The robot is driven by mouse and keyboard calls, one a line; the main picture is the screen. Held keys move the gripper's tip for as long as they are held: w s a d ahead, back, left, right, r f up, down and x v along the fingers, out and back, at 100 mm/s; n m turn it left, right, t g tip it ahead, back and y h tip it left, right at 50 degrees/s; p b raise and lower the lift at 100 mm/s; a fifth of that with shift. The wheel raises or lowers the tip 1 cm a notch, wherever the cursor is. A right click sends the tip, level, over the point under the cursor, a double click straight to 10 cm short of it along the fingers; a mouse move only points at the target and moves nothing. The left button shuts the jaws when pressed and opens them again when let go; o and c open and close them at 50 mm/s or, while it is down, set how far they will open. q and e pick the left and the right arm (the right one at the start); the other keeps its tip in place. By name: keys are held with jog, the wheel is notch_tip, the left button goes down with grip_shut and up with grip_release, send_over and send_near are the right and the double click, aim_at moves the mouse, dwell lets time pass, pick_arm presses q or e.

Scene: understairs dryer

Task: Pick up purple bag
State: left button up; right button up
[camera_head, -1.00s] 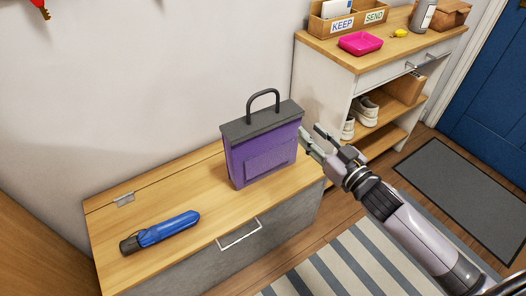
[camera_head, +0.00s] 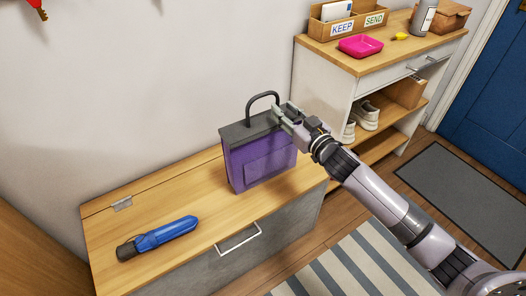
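The purple bag (camera_head: 258,160) stands upright on the wooden bench top (camera_head: 200,208). It has a dark grey top band and a dark arched handle (camera_head: 262,95). My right gripper (camera_head: 283,113) reaches in from the right and is at the bag's upper right corner, beside the handle's right foot. Its fingers look apart, and part of the bag's top right edge is hidden behind them. I cannot tell whether they touch the bag. My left gripper is not in view.
A blue folded umbrella (camera_head: 158,237) lies on the bench's left part. To the right stands a white shelf unit (camera_head: 325,85) with a pink tray (camera_head: 360,46), a KEEP/SEND box (camera_head: 331,28) and shoes (camera_head: 366,115). A striped rug (camera_head: 345,262) covers the floor in front.

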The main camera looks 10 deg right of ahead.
aim_at(279, 105)
jog(key=x, duration=0.4)
jog(key=shift+w+f+b, duration=0.1)
jog(key=shift+f+b, duration=0.1)
jog(key=shift+b, duration=0.1)
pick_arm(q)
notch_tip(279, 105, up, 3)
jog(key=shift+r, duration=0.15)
pick_arm(e)
grip_shut()
dwell(0.4)
jog(key=shift+r, duration=0.1)
